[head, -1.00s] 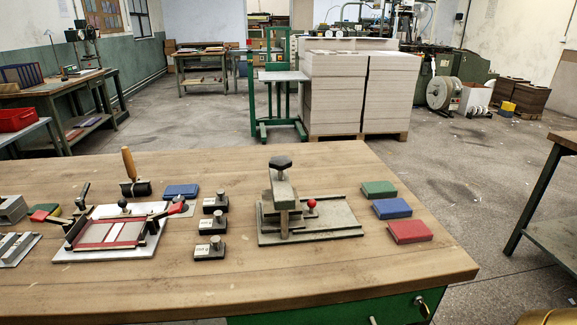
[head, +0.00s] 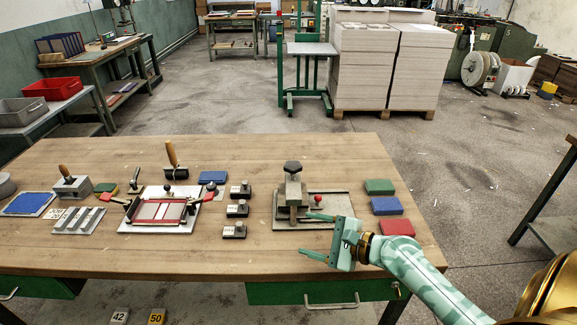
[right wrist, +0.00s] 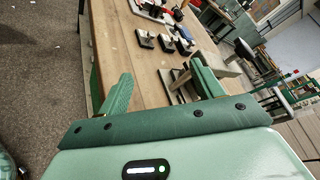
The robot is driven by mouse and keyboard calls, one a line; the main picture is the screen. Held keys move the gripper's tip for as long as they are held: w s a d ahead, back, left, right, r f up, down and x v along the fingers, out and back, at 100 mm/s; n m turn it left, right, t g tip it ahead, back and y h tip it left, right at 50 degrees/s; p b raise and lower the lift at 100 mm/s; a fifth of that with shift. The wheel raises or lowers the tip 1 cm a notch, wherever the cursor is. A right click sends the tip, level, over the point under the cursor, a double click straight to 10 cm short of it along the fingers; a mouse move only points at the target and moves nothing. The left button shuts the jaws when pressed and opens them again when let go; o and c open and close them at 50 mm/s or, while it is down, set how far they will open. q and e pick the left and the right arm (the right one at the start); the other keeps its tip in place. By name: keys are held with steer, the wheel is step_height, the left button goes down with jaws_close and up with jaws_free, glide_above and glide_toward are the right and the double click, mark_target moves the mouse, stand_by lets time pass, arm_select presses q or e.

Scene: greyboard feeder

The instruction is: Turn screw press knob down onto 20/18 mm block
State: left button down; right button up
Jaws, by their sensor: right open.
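The screw press stands on the wooden table, with a black lobed knob (head: 293,166) on top of its grey column (head: 292,192) and a flat base plate (head: 335,203). A small red ball handle (head: 318,199) shows beside the column. Three dark blocks with metal studs, the middle one here (head: 237,209), stand left of the press; their labels are too small to read. I cannot tell whether a block lies under the screw. My right gripper (head: 305,234) is open and empty, in front of the press and apart from the knob. The knob also shows in the right wrist view (right wrist: 243,48). My left gripper is out of view.
Green (head: 379,187), blue (head: 386,206) and red (head: 396,227) pads lie right of the press, close to my right arm. A white board with a red-edged frame (head: 160,212) lies to the left. The table front between them is clear.

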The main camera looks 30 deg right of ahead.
mark_target(288, 161)
steer(key=w+d+r+m+t+h, duration=0.35)
steer(key=w+d+r+m, duration=0.2)
steer(key=d+m, duration=0.55)
steer(key=shift+m+t+y, duration=0.35)
steer(key=shift+m+y, duration=0.1)
steer(key=shift+m, duration=0.05)
steer(key=x, duration=0.5)
steer(key=a+b+x, duration=0.1)
steer(key=x, duration=0.8)
steer(key=shift+w+a+r, duration=0.1)
steer(key=shift+a+r, duration=0.15)
steer(key=shift+a, duration=0.15)
steer(key=shift+w+a, duration=0.1)
steer(key=shift+w, duration=0.3)
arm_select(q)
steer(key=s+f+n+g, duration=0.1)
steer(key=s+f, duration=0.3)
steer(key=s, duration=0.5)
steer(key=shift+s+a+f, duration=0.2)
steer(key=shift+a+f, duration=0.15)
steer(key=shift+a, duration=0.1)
arm_select(e)
steer(key=shift+r, duration=0.1)
steer(key=c, duration=1)
